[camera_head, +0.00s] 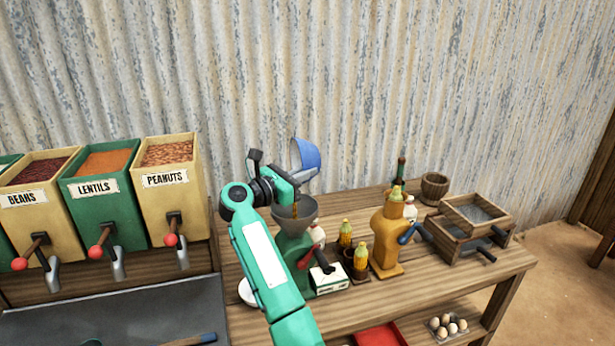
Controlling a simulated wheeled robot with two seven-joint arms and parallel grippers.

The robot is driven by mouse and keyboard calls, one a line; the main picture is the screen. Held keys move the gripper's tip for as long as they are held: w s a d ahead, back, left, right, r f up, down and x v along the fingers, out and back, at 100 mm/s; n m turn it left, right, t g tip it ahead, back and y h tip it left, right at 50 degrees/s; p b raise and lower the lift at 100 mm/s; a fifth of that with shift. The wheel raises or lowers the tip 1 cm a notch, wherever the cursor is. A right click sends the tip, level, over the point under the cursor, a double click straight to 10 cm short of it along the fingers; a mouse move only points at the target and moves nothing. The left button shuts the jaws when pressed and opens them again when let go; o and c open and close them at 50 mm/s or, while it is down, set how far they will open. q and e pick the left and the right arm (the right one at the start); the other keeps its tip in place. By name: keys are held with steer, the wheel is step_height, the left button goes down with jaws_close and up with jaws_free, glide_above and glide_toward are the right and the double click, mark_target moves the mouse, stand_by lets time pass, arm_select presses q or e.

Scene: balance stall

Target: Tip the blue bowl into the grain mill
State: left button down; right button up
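The blue bowl (311,155) is tilted steeply on its side above the grey hopper (305,211) of the green grain mill (292,247). My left gripper (294,174) is at the bowl and appears shut on its edge; the fingertips are partly hidden. A thin golden-brown streak shows between the bowl and the hopper, seemingly grain. My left arm hides part of the mill's left side. My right gripper is out of view.
Bins of beans, lentils and peanuts (167,190) stand left. Corn cobs in cups (345,238), a yellow corn device (388,240), a wooden cup (434,188) and wooden sieve boxes (468,228) crowd the wooden table (430,280). Eggs (447,325) lie below.

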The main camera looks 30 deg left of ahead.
arm_select(q)
steer(key=shift+s+a+n+t+b, duration=0.45)
steer(key=shift+t+b, duration=0.35)
steer(key=shift+t, duration=0.2)
steer(key=shift+s+a+r+n+t+b, duration=0.1)
steer(key=shift+s+a+n+t+b, duration=0.25)
steer(key=shift+t+b, duration=0.4)
steer(key=shift+s+a+n+t+b, duration=0.15)
steer(key=shift+s+n+t+b, duration=0.15)
steer(key=shift+n+t+b, duration=0.3)
